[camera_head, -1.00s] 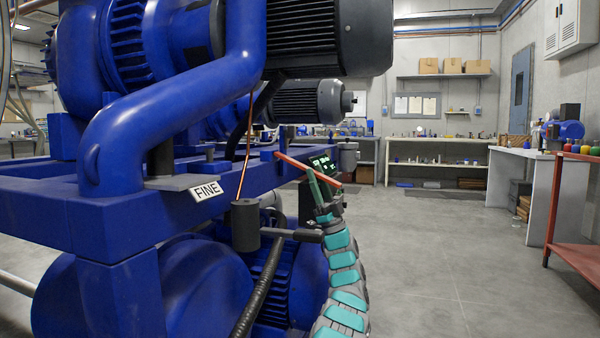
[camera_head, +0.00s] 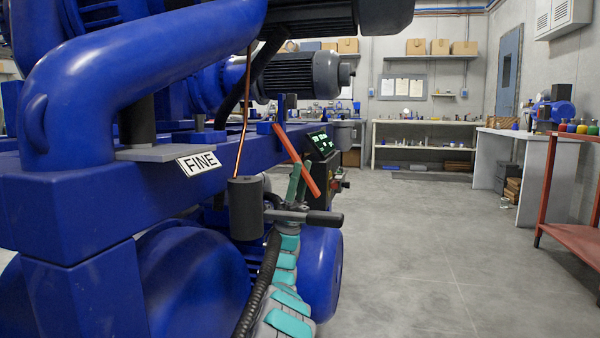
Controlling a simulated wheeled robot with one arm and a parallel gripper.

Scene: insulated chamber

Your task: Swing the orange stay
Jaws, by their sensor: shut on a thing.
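The orange stay (camera_head: 296,160) is a thin bar at the right end of the blue frame beam (camera_head: 120,190). It slopes steeply, from its upper left end at the beam down to its lower right end. My gripper (camera_head: 303,180), on the teal and grey arm, is shut on the lower part of the stay. Its fingertips are small and partly hidden behind the bar. The hand is partly hidden by a dark-handled lever.
A grey cylinder (camera_head: 246,203) with the dark-handled lever (camera_head: 323,218) stands in front of my arm. A small green-lit display (camera_head: 321,143) is just right of the stay. A red table (camera_head: 575,238) stands at the right. The floor between is clear.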

